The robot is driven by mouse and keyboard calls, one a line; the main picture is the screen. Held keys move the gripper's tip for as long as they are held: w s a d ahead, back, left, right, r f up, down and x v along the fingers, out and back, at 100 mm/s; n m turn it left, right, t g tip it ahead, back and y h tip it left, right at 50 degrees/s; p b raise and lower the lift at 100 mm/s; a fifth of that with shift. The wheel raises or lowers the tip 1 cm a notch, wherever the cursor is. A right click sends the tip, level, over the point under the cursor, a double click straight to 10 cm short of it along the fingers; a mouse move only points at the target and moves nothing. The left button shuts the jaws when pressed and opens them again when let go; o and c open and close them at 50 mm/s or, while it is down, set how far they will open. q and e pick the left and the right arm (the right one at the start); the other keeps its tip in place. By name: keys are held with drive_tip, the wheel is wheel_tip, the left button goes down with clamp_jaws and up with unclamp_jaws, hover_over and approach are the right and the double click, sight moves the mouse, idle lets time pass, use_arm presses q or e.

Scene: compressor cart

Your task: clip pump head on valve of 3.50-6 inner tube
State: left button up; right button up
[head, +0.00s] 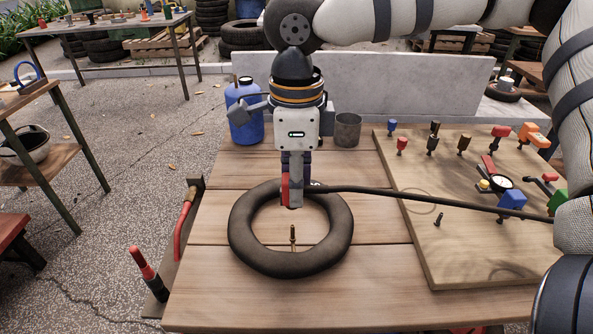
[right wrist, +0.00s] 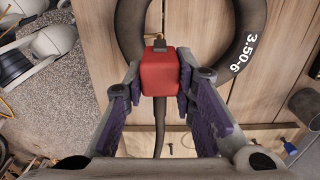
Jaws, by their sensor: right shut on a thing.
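The black inner tube (head: 247,250) lies flat on the wooden table. In the right wrist view the tube (right wrist: 131,30) shows the mark 3.50-6. Its brass valve (head: 293,236) stands upright inside the ring, near the front. My right gripper (head: 293,198) points down over the back part of the ring, behind the valve and apart from it. It is shut on the red pump head (head: 286,187). In the right wrist view the pump head (right wrist: 160,73) sits between both fingers (right wrist: 160,84). My left gripper is not in view.
The black hose (head: 430,200) runs from the pump head to the right, across a board (head: 430,255) with several small fittings and a gauge. A blue bottle (head: 244,127) and a grey cup (head: 348,130) stand behind the tube. A red-handled tool (head: 143,262) is at the left edge.

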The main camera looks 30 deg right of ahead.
drive_tip(key=shift+f, duration=1.95)
drive_tip(key=shift+f, duration=1.1)
drive_tip(key=o, duration=1.1)
drive_tip(key=shift+r, duration=0.1)
wheel_tip(320, 180, up, 12)
drive_tip(key=shift+f, duration=0.1)
